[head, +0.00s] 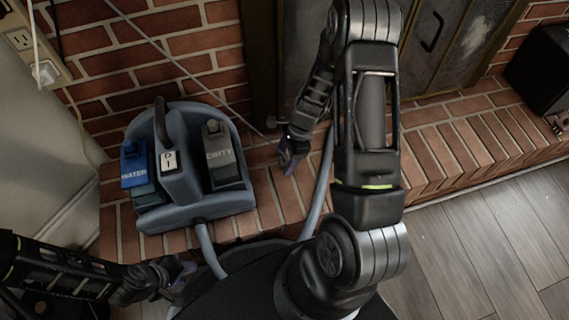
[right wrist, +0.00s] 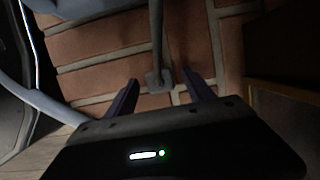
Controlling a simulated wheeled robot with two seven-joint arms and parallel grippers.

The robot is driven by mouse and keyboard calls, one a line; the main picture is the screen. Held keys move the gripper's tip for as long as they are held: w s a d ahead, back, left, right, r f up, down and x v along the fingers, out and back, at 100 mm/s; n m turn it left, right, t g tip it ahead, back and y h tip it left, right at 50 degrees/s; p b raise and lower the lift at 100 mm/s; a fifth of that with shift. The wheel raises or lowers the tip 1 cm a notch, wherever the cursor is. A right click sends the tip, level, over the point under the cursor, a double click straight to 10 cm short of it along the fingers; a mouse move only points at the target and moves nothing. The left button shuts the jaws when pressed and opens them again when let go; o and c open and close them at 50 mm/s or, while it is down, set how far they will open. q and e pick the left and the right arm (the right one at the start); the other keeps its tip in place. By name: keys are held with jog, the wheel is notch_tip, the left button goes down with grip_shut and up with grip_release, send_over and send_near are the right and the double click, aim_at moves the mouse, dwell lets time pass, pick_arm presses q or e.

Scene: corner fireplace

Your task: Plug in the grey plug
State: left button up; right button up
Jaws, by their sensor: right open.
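A grey plug (right wrist: 158,80) on a grey cord lies on the brick hearth in the right wrist view, between the two spread fingertips of my right gripper (right wrist: 160,92), with gaps on both sides. In the head view my right gripper (head: 291,160) points down at the hearth; the plug itself is hard to make out there. The thin cord (head: 190,72) runs from the top left down to it. A wall outlet (head: 20,40) is at the top left, with a white plug (head: 45,72) in its lower part. My left gripper (head: 178,277) is low at the left, small and dark.
A blue-grey carpet cleaner (head: 196,211) with water and dirty tanks stands on the brick hearth (head: 455,143), left of my right gripper. Its grey hose (head: 318,190) curves beside my right arm. A black box (head: 545,68) stands at the far right. The wood floor (head: 480,245) at right is clear.

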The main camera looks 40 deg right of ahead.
aim_at(286, 159)
jog(key=shift+c, duration=0.3)
grip_shut()
dwell(0.7)
notch_tip(286, 159, up, 10)
jog(key=p, duration=0.5)
dwell(0.6)
jog(key=w+a+r+n+g, duration=0.1)
jog(key=a+r+n, duration=0.3)
jog(key=r, duration=0.4)
jog(key=w+a+r+n+g, duration=0.1)
jog(key=w+a+r+n, duration=0.2)
jog(key=r, duration=0.5)
jog(key=w+a+r+n, duration=0.2)
jog(key=a+r+n, duration=0.2)
jog(key=r, duration=0.3)
jog(key=shift+a+r+n+g, duration=0.3)
jog(key=shift+a+r+g, duration=0.1)
jog(key=shift+a, duration=0.4)
